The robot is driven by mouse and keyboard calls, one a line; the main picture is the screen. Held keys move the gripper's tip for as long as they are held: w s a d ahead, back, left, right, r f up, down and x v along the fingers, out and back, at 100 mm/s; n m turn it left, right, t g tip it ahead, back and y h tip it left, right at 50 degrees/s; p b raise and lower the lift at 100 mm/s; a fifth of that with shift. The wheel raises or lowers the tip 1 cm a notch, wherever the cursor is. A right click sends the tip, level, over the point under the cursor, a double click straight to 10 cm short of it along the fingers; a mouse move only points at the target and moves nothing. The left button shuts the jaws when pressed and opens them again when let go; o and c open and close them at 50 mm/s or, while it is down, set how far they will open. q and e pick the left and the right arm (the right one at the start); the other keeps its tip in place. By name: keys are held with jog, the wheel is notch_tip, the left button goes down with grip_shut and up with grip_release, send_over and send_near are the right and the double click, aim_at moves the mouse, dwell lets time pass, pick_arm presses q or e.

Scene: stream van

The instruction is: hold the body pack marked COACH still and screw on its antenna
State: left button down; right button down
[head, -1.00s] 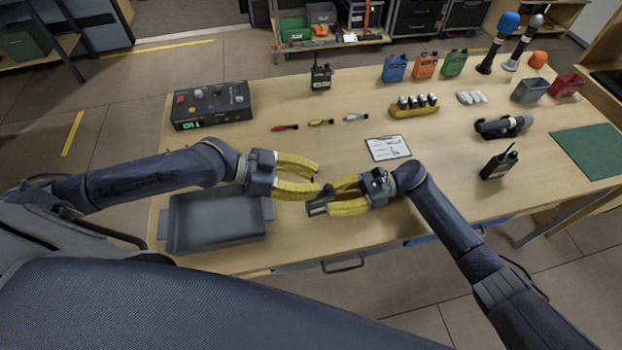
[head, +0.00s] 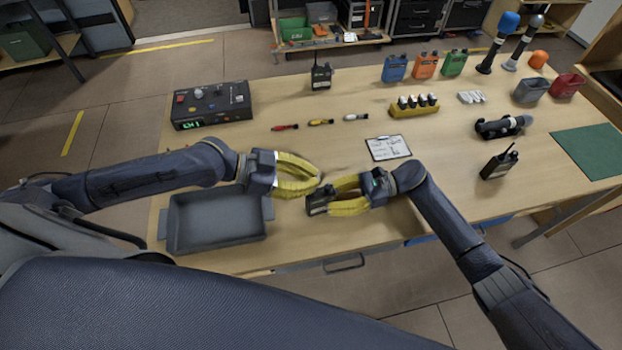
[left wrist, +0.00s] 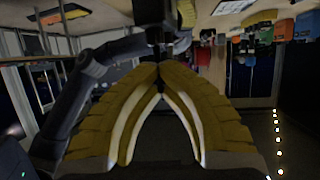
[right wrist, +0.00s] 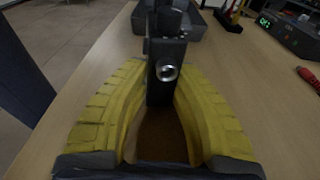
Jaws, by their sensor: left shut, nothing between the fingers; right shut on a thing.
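My right gripper (head: 346,195) is shut on a dark body pack (head: 319,202), held just above the table's front part. In the right wrist view the pack (right wrist: 165,88) stands between the yellow fingers, with a silver ring on its face. I cannot read any COACH marking. My left gripper (head: 319,184) is shut and empty, its tips close to the top of the held pack. In the left wrist view its fingertips (left wrist: 158,68) meet below a dark shape. I cannot make out a separate antenna at the held pack; the fingers crowd that spot.
A grey tray (head: 217,243) lies front left, below my left arm. Other packs with antennas stand at the back (head: 321,77) and right (head: 496,165). A clipboard (head: 388,148), small coloured pieces (head: 320,122) and a control box (head: 212,105) lie behind.

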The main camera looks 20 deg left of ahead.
pick_arm(q)
jog(key=shift+m, duration=0.3)
jog(key=shift+m+g+h, duration=0.4)
jog(key=shift+m+g, duration=0.3)
jog(key=shift+g, duration=0.4)
jog(key=shift+m+g, duration=1)
jog(key=shift+w+g, duration=0.1)
jog(key=shift+g, duration=0.2)
jog(key=shift+m+g+h, duration=0.3)
jog(key=shift+m+g, duration=0.5)
jog(key=shift+m, duration=0.1)
jog(key=shift+m+g, duration=1.1)
jog(key=shift+g, duration=0.1)
jog(key=shift+g, duration=0.3)
